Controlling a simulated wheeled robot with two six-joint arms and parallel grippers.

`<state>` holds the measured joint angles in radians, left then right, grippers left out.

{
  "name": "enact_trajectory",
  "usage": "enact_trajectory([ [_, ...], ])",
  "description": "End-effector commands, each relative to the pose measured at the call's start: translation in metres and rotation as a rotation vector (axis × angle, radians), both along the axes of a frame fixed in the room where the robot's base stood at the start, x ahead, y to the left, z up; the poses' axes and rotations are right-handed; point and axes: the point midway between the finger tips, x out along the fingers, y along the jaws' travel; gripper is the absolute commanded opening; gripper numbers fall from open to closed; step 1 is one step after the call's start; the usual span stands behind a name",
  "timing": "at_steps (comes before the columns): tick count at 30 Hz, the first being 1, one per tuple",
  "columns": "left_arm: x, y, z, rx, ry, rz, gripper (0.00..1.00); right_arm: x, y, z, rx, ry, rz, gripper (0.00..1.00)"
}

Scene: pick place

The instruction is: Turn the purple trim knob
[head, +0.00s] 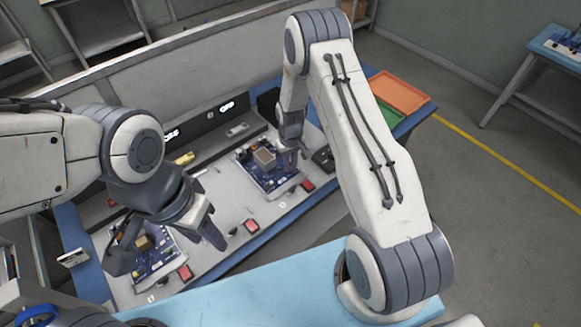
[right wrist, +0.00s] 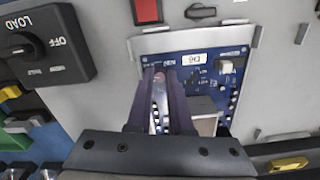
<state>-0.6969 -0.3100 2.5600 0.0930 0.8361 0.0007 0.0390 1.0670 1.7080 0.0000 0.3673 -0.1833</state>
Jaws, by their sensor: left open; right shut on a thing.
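My right gripper (head: 288,158) reaches down to the right-hand blue circuit board (head: 252,178). In the right wrist view its two dark fingers (right wrist: 162,90) are close together over the left part of that board (right wrist: 205,68). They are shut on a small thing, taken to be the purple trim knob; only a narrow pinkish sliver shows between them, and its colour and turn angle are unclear. My left gripper (head: 165,252) is open over the left-hand circuit board (head: 158,270), its fingers apart with nothing between them.
A black LOAD/OFF switch box (right wrist: 40,45) stands beside the board. A red block (right wrist: 146,11) lies near its edge. Orange (head: 398,92) and green (head: 390,122) trays lie at the bench's far right. Bare grey bench (head: 222,195) separates the two boards.

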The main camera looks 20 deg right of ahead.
Motion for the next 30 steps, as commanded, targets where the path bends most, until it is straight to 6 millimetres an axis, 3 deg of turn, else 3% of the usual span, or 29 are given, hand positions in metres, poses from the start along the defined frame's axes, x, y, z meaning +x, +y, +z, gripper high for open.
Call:
enact_trajectory([
  [15, 0.0, 0.0, -0.022, 0.0, 0.0, -0.001, 0.45, 0.002, 0.0, 0.0, 0.0, -0.004, -0.43, 0.0],
  [30, 0.0, 0.0, -0.026, 0.0, 0.0, -0.001, 0.45, 0.002, 0.0, 0.001, 0.0, -0.005, -0.587, 0.0],
])
